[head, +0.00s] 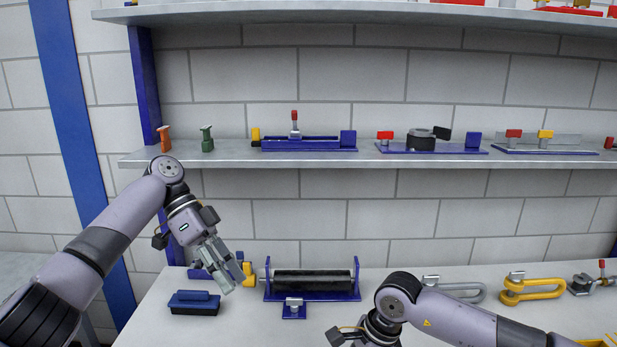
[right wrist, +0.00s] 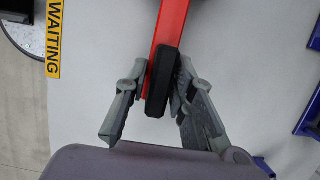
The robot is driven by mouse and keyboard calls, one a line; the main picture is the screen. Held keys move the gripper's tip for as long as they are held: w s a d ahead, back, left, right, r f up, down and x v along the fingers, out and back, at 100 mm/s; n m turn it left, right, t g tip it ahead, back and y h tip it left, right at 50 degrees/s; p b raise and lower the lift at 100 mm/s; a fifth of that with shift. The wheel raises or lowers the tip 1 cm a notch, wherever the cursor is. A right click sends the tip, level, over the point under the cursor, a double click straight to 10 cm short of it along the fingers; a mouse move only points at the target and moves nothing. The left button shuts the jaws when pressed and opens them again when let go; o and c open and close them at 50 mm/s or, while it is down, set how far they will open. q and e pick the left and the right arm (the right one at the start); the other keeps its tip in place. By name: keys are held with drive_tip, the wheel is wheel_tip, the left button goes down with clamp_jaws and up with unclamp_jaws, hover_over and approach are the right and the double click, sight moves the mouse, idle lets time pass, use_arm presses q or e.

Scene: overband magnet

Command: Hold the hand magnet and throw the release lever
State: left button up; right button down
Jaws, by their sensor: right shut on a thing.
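In the right wrist view my right gripper (right wrist: 160,85) is shut on a red bar with a black grip (right wrist: 164,80); its far end leaves the top of the picture. I cannot tell whether it is the hand magnet or the lever. In the head view the right gripper is below the frame. My left gripper (head: 226,268) points down over the bench, just left of a yellow piece (head: 246,268); its finger gap is unclear. A blue block with a handle and dark base (head: 195,303) lies to its lower left. A black roller in a blue frame (head: 312,284) stands right of it.
Yellow (head: 530,290) and grey (head: 455,288) shackle-like parts lie at the bench's right. A shelf (head: 230,155) above holds several blue-based devices, one with a red-topped lever (head: 294,120).

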drive_tip(key=shift+f, duration=0.1)
drive_tip(key=c, duration=1.3)
unclamp_jaws()
drive_tip(key=p+v, duration=0.1)
drive_tip(key=v, duration=0.5)
drive_tip(key=a+p+v, duration=0.1)
drive_tip(key=v, duration=0.6)
drive_tip(key=a+p+v, duration=0.1)
drive_tip(key=p+v, duration=0.1)
drive_tip(key=v, duration=0.4)
drive_tip(key=shift+r, duration=0.7)
